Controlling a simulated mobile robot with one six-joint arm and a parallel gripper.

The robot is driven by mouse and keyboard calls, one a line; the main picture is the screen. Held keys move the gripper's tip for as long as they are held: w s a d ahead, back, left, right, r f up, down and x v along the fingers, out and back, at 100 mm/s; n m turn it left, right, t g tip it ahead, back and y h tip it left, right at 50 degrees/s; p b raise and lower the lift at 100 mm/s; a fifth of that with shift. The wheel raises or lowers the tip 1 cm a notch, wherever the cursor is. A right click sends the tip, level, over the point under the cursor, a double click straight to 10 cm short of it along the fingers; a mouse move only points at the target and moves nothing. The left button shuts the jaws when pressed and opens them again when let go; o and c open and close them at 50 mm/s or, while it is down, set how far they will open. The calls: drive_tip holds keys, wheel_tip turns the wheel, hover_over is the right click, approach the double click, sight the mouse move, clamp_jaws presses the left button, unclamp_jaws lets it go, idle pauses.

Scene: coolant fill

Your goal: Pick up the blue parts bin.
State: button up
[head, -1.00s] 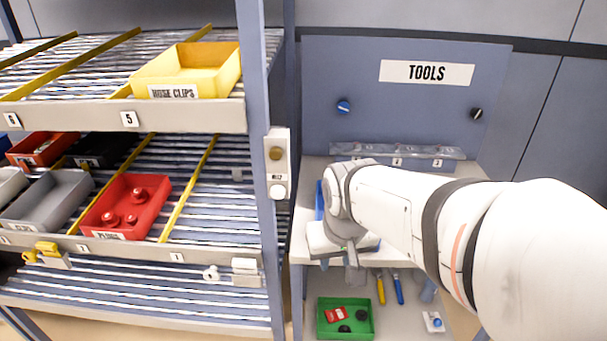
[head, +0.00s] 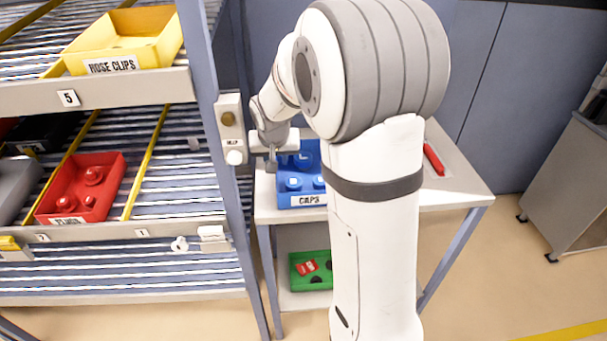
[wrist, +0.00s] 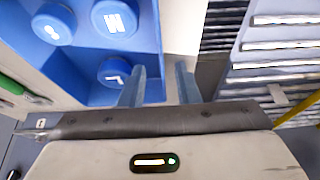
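The blue parts bin (head: 302,200), labelled CAPS, stands on the grey table and holds several round blue caps. My arm hides its right part in the head view. In the wrist view, the bin (wrist: 85,80) fills the upper left, with caps inside. My gripper (head: 271,165) is at the bin's left side in the head view. In the wrist view, my gripper's two fingers (wrist: 160,85) are apart. One finger is over the bin's inside and the other is beyond its side wall, with the wall lying between them. I cannot tell whether either finger touches the wall.
A rack with a yellow bin (head: 130,35) and a red bin (head: 82,190) stands close on the left. Its post (head: 222,150) is beside my gripper. A green bin (head: 310,270) sits on the shelf below. A red tool (head: 433,159) lies on the table's right.

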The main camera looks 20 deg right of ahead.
drive_tip(key=p+x, duration=0.1)
drive_tip(key=x, duration=0.5)
drive_tip(key=shift+w+a+f, duration=0.1)
drive_tip(key=shift+w, duration=0.05)
drive_tip(key=shift+c, duration=0.6)
clamp_jaws()
